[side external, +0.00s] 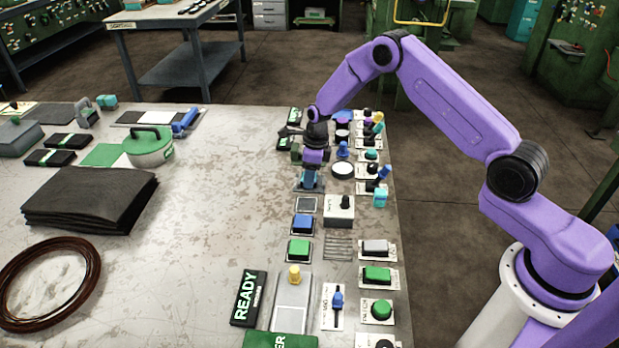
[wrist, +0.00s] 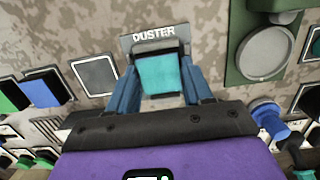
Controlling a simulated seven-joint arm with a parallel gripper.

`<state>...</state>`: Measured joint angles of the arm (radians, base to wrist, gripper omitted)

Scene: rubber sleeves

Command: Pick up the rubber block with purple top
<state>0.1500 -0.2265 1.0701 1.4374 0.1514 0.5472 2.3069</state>
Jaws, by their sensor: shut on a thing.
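My gripper (wrist: 162,92) points down at the metal table, with its two blue fingers on either side of a block with a teal top (wrist: 162,75). The fingers are shut on this block, which sits at a plate marked DUSTER (wrist: 153,33). In the side external view my gripper (side external: 308,184) is low over the row of parts, and the block is mostly hidden by the fingers. I cannot make out a rubber block with a purple top. The purple at the bottom of the wrist view is my own body.
An empty square plate (wrist: 95,75), a blue block (side external: 303,224) and a green block (side external: 299,247) lie in line with my gripper. A grey box with a black knob (side external: 340,208) stands close by.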

